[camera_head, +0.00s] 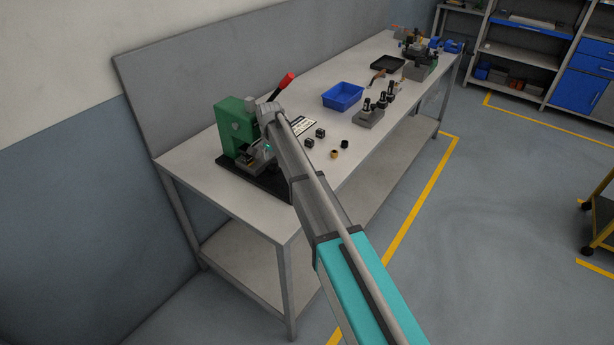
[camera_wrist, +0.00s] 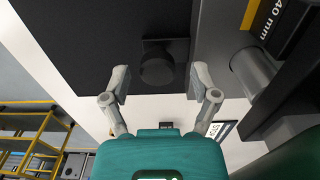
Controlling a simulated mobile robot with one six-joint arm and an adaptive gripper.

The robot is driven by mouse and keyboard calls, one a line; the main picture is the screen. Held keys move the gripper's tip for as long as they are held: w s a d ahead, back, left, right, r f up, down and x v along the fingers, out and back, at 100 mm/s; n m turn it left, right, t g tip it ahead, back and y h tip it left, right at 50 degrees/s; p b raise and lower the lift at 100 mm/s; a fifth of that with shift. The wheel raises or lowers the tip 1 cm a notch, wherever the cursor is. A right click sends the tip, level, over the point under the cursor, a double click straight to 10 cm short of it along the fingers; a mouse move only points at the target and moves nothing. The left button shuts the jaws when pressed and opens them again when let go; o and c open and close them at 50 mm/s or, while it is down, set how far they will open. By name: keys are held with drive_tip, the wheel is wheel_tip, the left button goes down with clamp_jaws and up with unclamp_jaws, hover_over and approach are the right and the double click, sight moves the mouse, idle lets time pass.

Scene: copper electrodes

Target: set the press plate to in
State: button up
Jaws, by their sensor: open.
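The green press (camera_head: 234,118) with a red-tipped lever (camera_head: 284,82) stands on a black base (camera_head: 272,186) at the near left end of the bench. My arm reaches over to the press, and its end hides part of the press front in the head view. In the wrist view my gripper (camera_wrist: 160,80) is open, with a finger on each side of a dark round knob (camera_wrist: 157,68) on a black surface. The knob lies between the fingers in the picture; contact cannot be told. I cannot tell which part is the press plate.
A grey cylinder (camera_wrist: 256,72) and a "40 mm" label (camera_wrist: 277,20) are close on the right in the wrist view. A blue bin (camera_head: 342,96), a grey block with black-topped pieces (camera_head: 370,118) and small dark parts (camera_head: 320,133) lie farther along the bench.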

drive_tip(key=s+d, duration=0.2)
drive_tip(key=d, duration=0.1)
drive_tip(key=s+d, duration=0.6)
drive_tip(key=shift+d, duration=0.4)
drive_tip(key=shift+d+r+p, duration=0.25)
drive_tip(key=shift+r+p, duration=0.4)
drive_tip(key=shift+r, duration=0.05)
wheel_tip(320, 180, up, 13)
drive_tip(key=p, duration=1.3)
drive_tip(key=s+d+f+n+b, duration=0.4)
drive_tip(key=s+d+f+b, duration=0.6)
drive_tip(key=s, duration=0.3)
drive_tip(key=shift+s+f+b, duration=0.4)
drive_tip(key=shift+f+b, duration=0.1)
drive_tip(key=w+a+r+n+p, duration=1)
drive_tip(key=w+n, duration=0.4)
drive_tip(key=shift+a+r, duration=0.2)
drive_tip(key=shift+a, duration=0.1)
drive_tip(key=shift+f, duration=0.1)
